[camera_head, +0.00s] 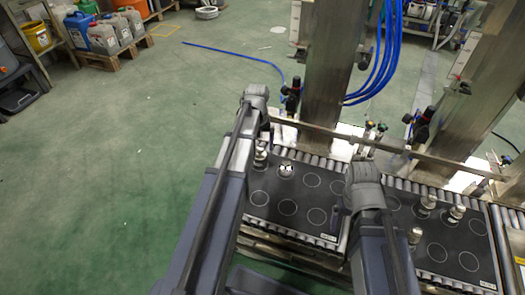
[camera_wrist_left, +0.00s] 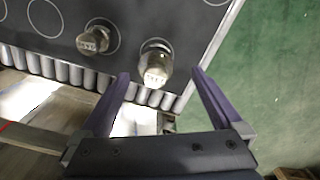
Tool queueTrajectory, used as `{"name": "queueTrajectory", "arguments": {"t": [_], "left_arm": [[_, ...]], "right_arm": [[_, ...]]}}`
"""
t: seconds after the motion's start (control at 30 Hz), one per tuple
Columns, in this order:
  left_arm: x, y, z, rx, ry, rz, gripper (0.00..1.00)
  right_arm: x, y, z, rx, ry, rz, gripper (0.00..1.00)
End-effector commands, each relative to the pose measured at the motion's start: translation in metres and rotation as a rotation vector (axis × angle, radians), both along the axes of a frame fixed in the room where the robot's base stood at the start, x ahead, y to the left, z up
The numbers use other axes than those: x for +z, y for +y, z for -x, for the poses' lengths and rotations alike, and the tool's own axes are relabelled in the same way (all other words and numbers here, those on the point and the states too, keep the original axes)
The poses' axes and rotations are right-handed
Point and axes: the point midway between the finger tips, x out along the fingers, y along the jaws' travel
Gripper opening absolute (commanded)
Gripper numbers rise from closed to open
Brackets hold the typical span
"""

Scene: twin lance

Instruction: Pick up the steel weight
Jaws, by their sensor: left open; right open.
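Two steel weights stand on the left black board (camera_head: 290,207): one at its far left corner (camera_head: 260,160), one just right of it (camera_head: 286,170). In the left wrist view, the corner weight (camera_wrist_left: 156,66) lies between the fingertips of my open left gripper (camera_wrist_left: 161,75), with no clear contact. The other weight (camera_wrist_left: 94,40) stands outside the left finger. In the head view, the left arm reaches over the board's far left corner. My right gripper (camera_head: 342,215) is mostly hidden under its wrist, over the gap between the boards.
A right black board (camera_head: 445,250) carries several more weights. Both boards lie on a roller conveyor (camera_head: 400,168), with a metal rail along its far side. Metal posts (camera_head: 335,60) and blue hoses (camera_head: 378,60) stand behind. Green floor is open to the left.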

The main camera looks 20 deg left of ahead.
Motion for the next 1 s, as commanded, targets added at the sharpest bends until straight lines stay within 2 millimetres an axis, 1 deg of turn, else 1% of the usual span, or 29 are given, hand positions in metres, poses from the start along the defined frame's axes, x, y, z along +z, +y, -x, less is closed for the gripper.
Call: {"name": "queueTrajectory", "arguments": {"t": [0.27, 0.53, 0.77, 0.87, 1.0], "left_arm": [[-0.005, 0.002, -0.001, 0.006, -0.001, 0.000, 1.00], [-0.028, 0.001, -0.001, 0.006, -0.001, 0.000, 1.00], [-0.029, 0.001, -0.001, 0.005, -0.001, 0.000, 1.00], [-0.035, 0.000, -0.001, 0.005, -0.001, 0.000, 1.00], [-0.051, -0.003, -0.002, 0.005, -0.001, 0.000, 1.00]], "right_arm": [[-0.005, 0.000, 0.000, 0.002, 0.000, 0.000, 0.91], [-0.028, 0.001, 0.000, 0.004, 0.001, -0.003, 0.91], [-0.029, 0.001, 0.000, 0.005, 0.000, -0.004, 0.91], [-0.035, 0.001, 0.000, 0.004, 0.000, -0.004, 0.91], [-0.051, 0.001, 0.000, 0.001, -0.001, -0.004, 0.91]]}}
